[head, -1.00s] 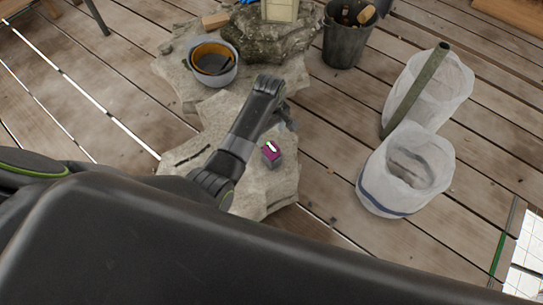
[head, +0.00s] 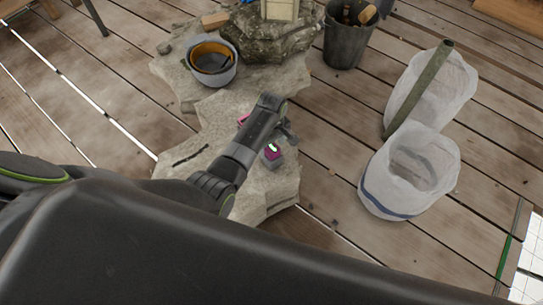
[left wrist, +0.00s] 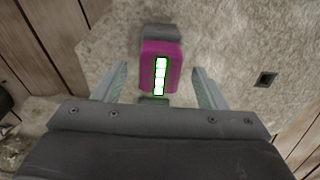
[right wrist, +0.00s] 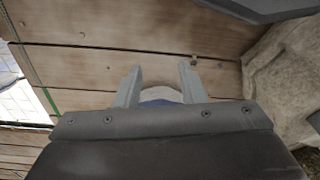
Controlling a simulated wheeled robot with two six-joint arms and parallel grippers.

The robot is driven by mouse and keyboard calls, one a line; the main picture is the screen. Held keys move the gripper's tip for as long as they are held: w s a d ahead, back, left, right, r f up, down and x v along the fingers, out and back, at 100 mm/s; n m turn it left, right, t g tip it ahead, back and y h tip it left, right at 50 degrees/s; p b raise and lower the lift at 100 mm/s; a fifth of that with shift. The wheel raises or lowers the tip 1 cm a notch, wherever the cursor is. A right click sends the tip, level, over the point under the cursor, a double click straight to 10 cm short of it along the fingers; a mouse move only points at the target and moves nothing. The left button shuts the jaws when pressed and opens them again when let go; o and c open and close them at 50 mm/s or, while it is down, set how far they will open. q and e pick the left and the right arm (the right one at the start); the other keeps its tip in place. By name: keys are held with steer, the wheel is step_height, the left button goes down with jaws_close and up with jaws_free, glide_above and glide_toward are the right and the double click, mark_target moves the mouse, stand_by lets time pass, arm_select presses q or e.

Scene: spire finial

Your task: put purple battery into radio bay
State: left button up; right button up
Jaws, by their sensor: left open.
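A magenta-purple block with a white-and-green lit strip and grey ends, apparently the purple battery (head: 271,152), is on the pale stone slab (head: 262,195). In the left wrist view the block (left wrist: 147,62) lies between the fingers of my left gripper (left wrist: 160,68), with a gap on both sides. This gripper is open and also shows in the head view (head: 289,134). A second small magenta patch (head: 243,119) shows beside my left arm, mostly hidden. I cannot make out the radio bay. My right gripper (right wrist: 160,66) is open and empty, over the plank floor.
A bowl-like bucket (head: 228,73) and a dark rock (head: 285,40) stand at the back. A dark bucket with tools (head: 342,48) is behind right. Two white bags (head: 375,187) stand right, with a green pole (head: 420,85). A small dark square (left wrist: 266,79) marks the slab.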

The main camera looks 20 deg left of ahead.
arm_select(q)
step_height(320, 180, down, 2)
jaws_close()
stand_by(0.6)
